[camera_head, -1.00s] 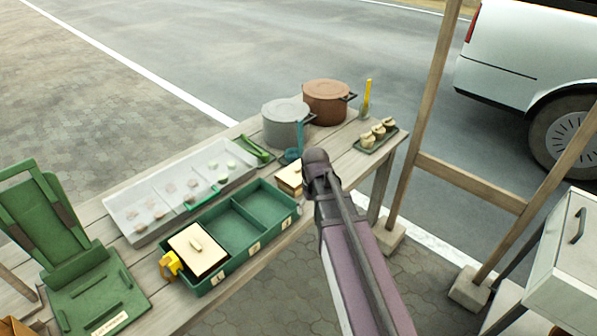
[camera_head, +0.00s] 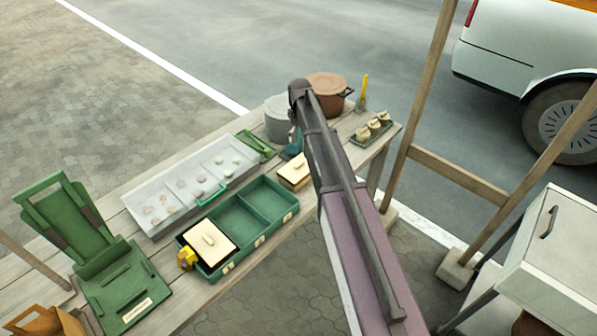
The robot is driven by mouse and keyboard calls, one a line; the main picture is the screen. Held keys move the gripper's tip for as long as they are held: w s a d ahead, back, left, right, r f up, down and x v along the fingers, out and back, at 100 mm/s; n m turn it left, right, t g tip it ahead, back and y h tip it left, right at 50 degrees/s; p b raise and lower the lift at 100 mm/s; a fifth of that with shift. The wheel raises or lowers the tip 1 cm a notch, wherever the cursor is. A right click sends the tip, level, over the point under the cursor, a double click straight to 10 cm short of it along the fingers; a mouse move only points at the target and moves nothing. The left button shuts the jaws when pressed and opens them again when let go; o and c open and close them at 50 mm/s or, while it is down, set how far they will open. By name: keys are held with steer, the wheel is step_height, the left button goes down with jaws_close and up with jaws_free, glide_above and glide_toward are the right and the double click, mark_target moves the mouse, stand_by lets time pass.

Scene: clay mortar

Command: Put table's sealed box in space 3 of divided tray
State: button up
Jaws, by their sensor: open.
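The green divided tray (camera_head: 212,278) lies along the table's front edge, with small pale labels on its front wall; their marks are too small to read. Its left compartment holds a cream lidded box with a handle (camera_head: 208,243). Its middle and right compartments look empty. Another pale cream box (camera_head: 296,172) sits on the table just beyond the tray's right end, close beside my arm in the picture and partly covered by it. My arm reaches up over the right part of the table to a dark joint; my gripper itself cannot be seen.
A grey pot (camera_head: 277,122), partly behind my arm, and a brown pot (camera_head: 328,86) stand at the back. A clear-lidded case (camera_head: 180,190) lies behind the tray. A yellow clip (camera_head: 187,258) is at the tray's left end. A small tray of jars (camera_head: 371,131) is right.

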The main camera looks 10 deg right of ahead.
steer(key=shift+f, duration=0.2)
steer(key=b, duration=0.9)
glide_above(300, 164)
steer(key=f, duration=0.8)
steer(key=shift+w+f, duration=0.15)
steer(key=shift+w, duration=0.05)
steer(key=shift+f+b, duration=2.45)
steer(key=shift+f, duration=0.15)
steer(key=shift+c, duration=0.2)
steer(key=shift+s, duration=0.1)
steer(key=c, duration=1.3)
